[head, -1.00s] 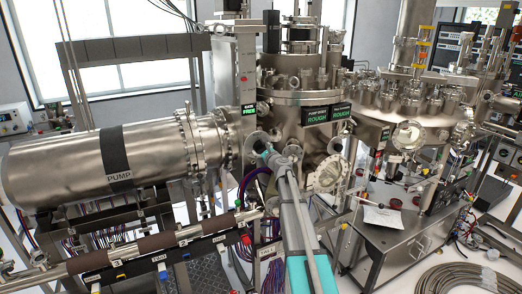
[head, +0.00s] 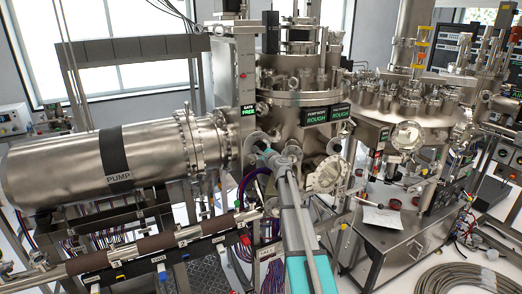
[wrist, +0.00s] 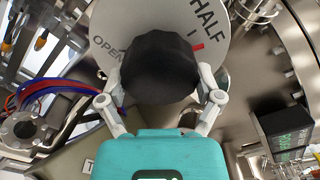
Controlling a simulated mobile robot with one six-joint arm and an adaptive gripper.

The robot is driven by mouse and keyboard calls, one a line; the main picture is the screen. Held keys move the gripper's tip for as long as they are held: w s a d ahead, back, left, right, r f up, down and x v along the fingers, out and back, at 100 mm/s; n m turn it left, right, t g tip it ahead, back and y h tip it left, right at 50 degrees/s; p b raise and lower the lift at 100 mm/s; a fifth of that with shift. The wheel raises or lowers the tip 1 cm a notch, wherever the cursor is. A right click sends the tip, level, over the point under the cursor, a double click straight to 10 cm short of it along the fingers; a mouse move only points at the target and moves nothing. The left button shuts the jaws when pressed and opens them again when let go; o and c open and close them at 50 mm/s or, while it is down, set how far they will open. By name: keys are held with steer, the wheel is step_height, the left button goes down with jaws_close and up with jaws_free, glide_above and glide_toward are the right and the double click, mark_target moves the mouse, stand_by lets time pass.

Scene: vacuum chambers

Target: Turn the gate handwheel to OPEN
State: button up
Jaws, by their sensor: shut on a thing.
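In the wrist view the gate handwheel is a black rounded knob (wrist: 160,68) in front of a pale dial disc (wrist: 130,22). The disc reads OPEN at left and HALF at upper right. A small red pointer (wrist: 197,47) shows beside the knob, close to the HALF tick. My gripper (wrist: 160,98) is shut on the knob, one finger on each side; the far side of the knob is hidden. In the head view my gripper (head: 270,153) is at the dial, below a small sign reading GATE FREE (head: 248,110), and my arm hides most of the knob.
A large steel pump cylinder (head: 75,168) lies to the left. A round chamber (head: 300,110) with signs reading ROUGH stands behind my gripper. A flanged port (head: 327,175) is close on the right. A bundle of cables (wrist: 62,82) hangs left of the dial.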

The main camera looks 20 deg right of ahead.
steer(key=shift+s+a+f, duration=0.1)
steer(key=shift+s, duration=0.05)
steer(key=o, duration=0.9)
steer(key=shift+f, duration=0.1)
steer(key=s, duration=1.2)
steer(key=shift+d, duration=0.25)
